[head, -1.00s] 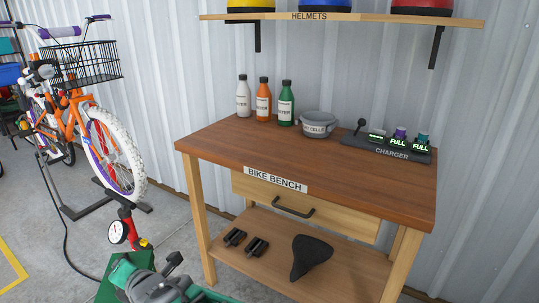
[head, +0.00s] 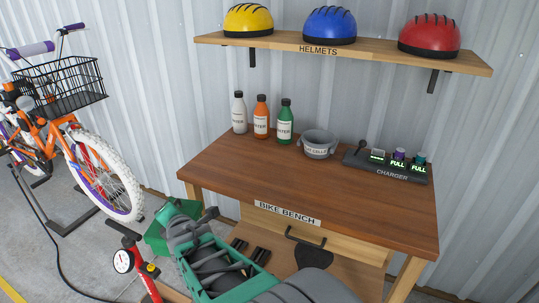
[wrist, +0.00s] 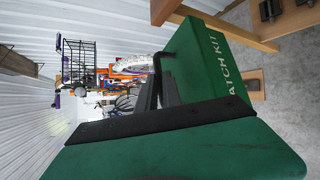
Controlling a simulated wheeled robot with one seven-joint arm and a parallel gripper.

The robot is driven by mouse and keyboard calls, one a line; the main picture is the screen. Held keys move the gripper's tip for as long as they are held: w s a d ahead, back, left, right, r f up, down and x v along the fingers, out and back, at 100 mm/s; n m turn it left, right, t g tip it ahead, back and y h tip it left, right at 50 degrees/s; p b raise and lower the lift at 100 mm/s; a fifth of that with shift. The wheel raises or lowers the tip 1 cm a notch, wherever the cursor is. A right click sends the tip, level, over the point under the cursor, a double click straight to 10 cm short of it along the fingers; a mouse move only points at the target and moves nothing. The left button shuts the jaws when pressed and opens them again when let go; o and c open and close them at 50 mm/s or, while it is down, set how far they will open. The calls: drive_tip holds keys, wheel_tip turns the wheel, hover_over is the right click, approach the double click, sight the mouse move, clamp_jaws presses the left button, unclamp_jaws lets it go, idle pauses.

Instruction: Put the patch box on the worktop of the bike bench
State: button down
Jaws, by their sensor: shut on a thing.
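The patch box is a green box lettered "PATCH KIT" in the wrist view (wrist: 205,65). In the head view the patch box (head: 158,240) shows at the end of my arm, partly hidden by my gripper (head: 184,224). My gripper is shut on it, off the front left corner of the bike bench (head: 288,213). The wooden worktop (head: 270,180) is in full view, and the box is to the left of it, not over it. The front and middle of the worktop are bare.
White, orange and green bottles (head: 261,118), a grey bucket (head: 319,145) and a charger (head: 385,165) stand along the worktop's back. A helmet shelf (head: 350,50) hangs above. A red pump (head: 130,245) and an orange bike (head: 75,150) are at left.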

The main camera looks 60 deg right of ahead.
drive_tip(key=s+d+r+m+g+h+p, duration=0.3)
drive_tip(key=s+d+r+p, duration=0.25)
drive_tip(key=d+r, duration=0.3)
drive_tip(key=s+d+r+m+g+h+p, duration=0.2)
drive_tip(key=s+d+r+m+p, duration=0.15)
drive_tip(key=s+d+r, duration=0.5)
drive_tip(key=s+d+r+m+g+h+p, duration=0.1)
drive_tip(key=s+d+r+m+g+h, duration=0.15)
drive_tip(key=s+d+m+g, duration=0.6)
drive_tip(key=w+d+f+n+t+p, duration=0.2)
drive_tip(key=w+d+f+p, duration=0.1)
drive_tip(key=d+f, duration=0.8)
wheel_tip(320, 180, down, 3)
drive_tip(key=shift+d+r+n+p, duration=0.2)
drive_tip(key=shift+n+p, duration=0.2)
drive_tip(key=c, duration=2)
unclamp_jaws()
drive_tip(key=o, duration=0.5)
drive_tip(key=shift+a, duration=0.1)
drive_tip(key=shift+r, duration=0.1)
